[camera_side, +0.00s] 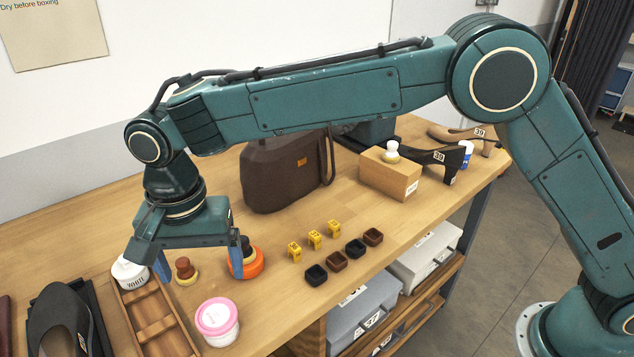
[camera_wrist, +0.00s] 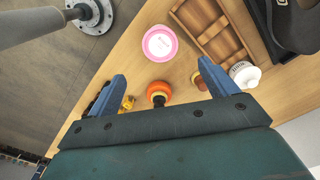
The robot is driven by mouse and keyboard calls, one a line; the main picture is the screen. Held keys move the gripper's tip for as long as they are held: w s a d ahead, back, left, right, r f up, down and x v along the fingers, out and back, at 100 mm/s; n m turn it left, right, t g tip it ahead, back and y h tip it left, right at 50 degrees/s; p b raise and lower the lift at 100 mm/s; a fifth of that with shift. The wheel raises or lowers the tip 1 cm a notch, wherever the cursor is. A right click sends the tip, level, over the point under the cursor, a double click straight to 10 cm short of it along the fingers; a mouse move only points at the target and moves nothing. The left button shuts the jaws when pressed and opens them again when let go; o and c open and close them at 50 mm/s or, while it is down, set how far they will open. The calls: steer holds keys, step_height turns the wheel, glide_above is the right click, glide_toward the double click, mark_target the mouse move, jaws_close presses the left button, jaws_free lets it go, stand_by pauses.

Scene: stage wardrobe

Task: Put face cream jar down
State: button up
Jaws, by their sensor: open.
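The face cream jar (camera_side: 217,322), white with a pink lid, stands upright on the table near its front edge, just right of the wooden tray (camera_side: 122,313). Its pink lid also shows from above in the wrist view (camera_wrist: 160,43). My gripper (camera_side: 201,266) is open with nothing between its fingers. It is above the table, behind and apart from the jar. In the wrist view my gripper's two blue fingers (camera_wrist: 162,69) are wide apart, with the jar beyond the fingertips. The tray's visible compartments look empty.
An orange round pot (camera_side: 245,265) stands beside one finger. A small knobbed brush (camera_side: 186,272) and a white tub (camera_side: 130,274) are near. Several small yellow and dark pieces (camera_side: 337,261) lie to the right. A dark shoe (camera_side: 65,325) is at left; a brown bag (camera_side: 285,175) stands behind.

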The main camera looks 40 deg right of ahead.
steer(key=s+d+r+n+t+y, duration=0.1)
steer(key=s+d+r+n, duration=0.15)
steer(key=d+r, duration=0.65)
steer(key=s+d+r+n+t, duration=0.1)
steer(key=s+d+r, duration=0.3)
steer(key=d, duration=0.9)
steer(key=s+d+f+n+t+h, duration=0.1)
steer(key=s+d+f+n+t, duration=0.1)
steer(key=s+d, duration=1.4)
steer(key=shift+s+n+t, duration=0.65)
steer(key=shift+s+t, duration=0.15)
steer(key=shift+s, duration=0.05)
steer(key=shift+f, duration=0.1)
